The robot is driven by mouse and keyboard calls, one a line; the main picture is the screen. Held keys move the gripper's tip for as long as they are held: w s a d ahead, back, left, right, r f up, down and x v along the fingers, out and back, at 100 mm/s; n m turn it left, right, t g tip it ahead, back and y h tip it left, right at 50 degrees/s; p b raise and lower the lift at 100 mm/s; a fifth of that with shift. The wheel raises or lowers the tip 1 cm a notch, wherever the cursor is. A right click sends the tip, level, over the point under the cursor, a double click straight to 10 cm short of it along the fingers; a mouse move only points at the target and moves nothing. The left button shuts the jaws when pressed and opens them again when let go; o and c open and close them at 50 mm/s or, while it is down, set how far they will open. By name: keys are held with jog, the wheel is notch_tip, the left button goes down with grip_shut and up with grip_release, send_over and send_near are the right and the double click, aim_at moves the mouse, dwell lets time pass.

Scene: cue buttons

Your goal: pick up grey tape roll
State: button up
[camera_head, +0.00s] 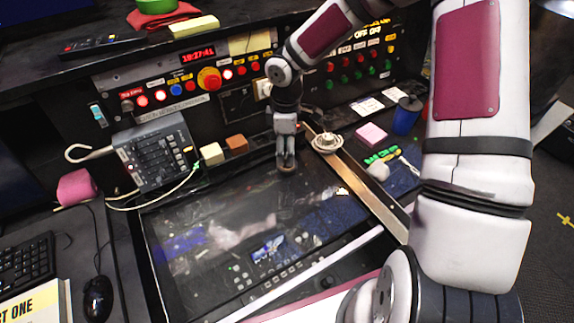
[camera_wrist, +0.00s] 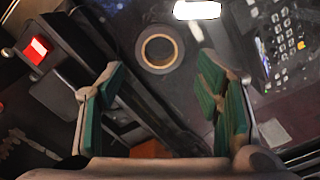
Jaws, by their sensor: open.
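The grey tape roll (camera_wrist: 145,50) lies flat in the wrist view, a dark ring with a tan inner rim on a dark surface. My gripper (camera_wrist: 165,95) is open, its green-padded fingers apart with nothing between them. The roll appears beyond the fingertips, roughly centred between them and apart from them. In the head view my gripper (camera_head: 286,160) points down over the back edge of the dark glossy panel. A small brownish round shape at its tips may be the roll; I cannot tell clearly.
A grey button box (camera_head: 155,155), a cream block (camera_head: 212,154) and a brown block (camera_head: 237,143) stand left of my gripper. A round metallic piece (camera_head: 326,142) sits to its right. The button console (camera_head: 200,85) rises behind. The dark panel (camera_head: 215,215) is mostly clear.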

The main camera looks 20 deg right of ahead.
aim_at(288, 168)
jog(key=shift+s+d+f+p, duration=0.1)
jog(key=shift+d+f+p, duration=0.1)
jog(key=shift+f, duration=1.2)
jog(key=shift+d+f+p, duration=0.1)
jog(key=shift+f+p, duration=0.1)
jog(key=shift+f, duration=1.2)
jog(key=c, duration=0.8)
